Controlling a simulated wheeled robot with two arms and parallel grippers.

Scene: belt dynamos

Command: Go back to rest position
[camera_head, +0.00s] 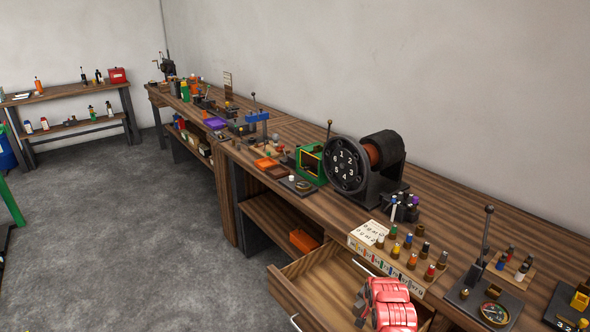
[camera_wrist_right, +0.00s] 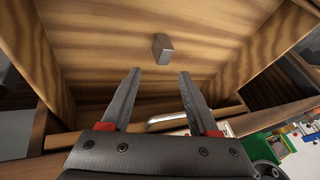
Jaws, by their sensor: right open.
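My right gripper (camera_head: 361,304) is at the bottom of the head view, over the open wooden drawer (camera_head: 318,284), with the red part of my arm beside it. In the right wrist view my right gripper (camera_wrist_right: 160,74) is open, with nothing between its two fingers. A small grey block (camera_wrist_right: 163,49) shows in the wooden drawer interior (camera_wrist_right: 105,22), just past the fingertips and apart from them. My left gripper is not in view.
The long workbench (camera_head: 470,222) carries a dark dynamo with a numbered disc (camera_head: 346,164), a green box (camera_head: 310,163), a rack of coloured bulbs or plugs (camera_head: 391,253) and a lever (camera_head: 485,235). The drawer juts out over the floor.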

